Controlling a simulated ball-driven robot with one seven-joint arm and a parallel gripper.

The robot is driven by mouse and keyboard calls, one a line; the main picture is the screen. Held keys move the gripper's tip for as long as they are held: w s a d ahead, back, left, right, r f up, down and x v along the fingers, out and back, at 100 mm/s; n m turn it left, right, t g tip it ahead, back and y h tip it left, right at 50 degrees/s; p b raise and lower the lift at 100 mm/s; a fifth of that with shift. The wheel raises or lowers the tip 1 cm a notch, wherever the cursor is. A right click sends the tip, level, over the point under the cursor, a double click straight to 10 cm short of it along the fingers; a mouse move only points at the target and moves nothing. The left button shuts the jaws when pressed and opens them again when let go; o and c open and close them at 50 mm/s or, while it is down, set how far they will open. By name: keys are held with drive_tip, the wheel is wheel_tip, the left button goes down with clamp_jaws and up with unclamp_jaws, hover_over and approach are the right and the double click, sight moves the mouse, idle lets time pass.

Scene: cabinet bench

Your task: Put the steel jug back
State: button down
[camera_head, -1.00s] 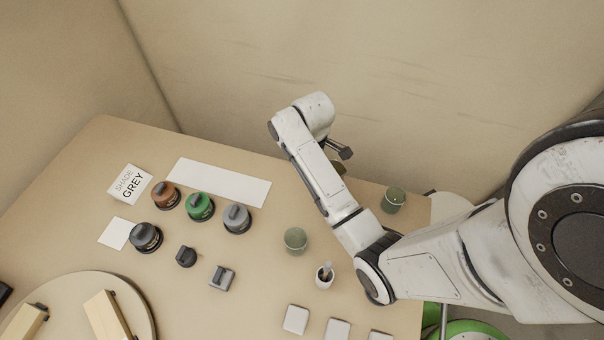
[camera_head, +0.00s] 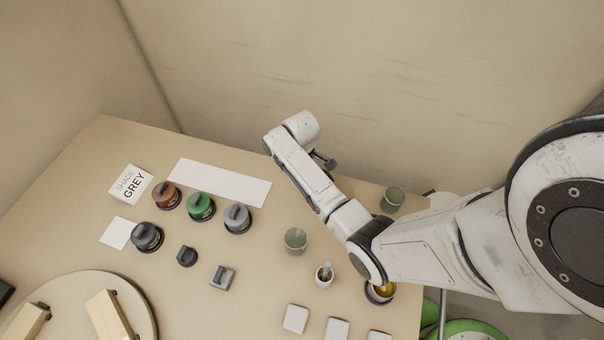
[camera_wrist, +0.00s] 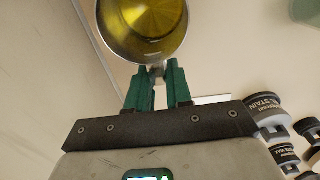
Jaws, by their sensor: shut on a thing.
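The steel jug (camera_wrist: 108,42) is at the top of the wrist view, a round shiny vessel with yellow liquid inside. My gripper (camera_wrist: 158,74), with green fingers, is shut on the jug at its near side. In the head view my arm reaches over the back edge of the bench; the gripper and jug are hidden there behind my arm.
A blank white strip (camera_head: 220,182) lies near the back edge. A round board (camera_head: 75,290) is front left.

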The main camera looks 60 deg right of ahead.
drive_tip(key=shift+f, duration=0.15)
drive_tip(key=c, duration=1)
unclamp_jaws()
wheel_tip(320, 180, up, 12)
drive_tip(key=s+a+f+m, duration=0.1)
drive_tip(key=s+a+f, duration=0.15)
drive_tip(key=a, duration=0.45)
drive_tip(key=s+a+f, duration=0.1)
drive_tip(key=s+a, duration=0.2)
drive_tip(key=a, duration=0.5)
drive_tip(key=shift+m+t, duration=0.5)
drive_tip(key=shift+m, duration=0.2)
drive_tip(key=shift+s+a+r, duration=0.35)
drive_tip(key=shift+s+a, duration=0.6)
drive_tip(key=shift+s, duration=0.5)
drive_tip(key=shift+s+a+r, duration=0.35)
drive_tip(key=shift+s+a, duration=0.6)
drive_tip(key=shift+s, duration=0.5)
drive_tip(key=shift+s+a+r, duration=0.35)
drive_tip(key=shift+s+a, duration=0.6)
drive_tip(key=shift+s, duration=0.5)
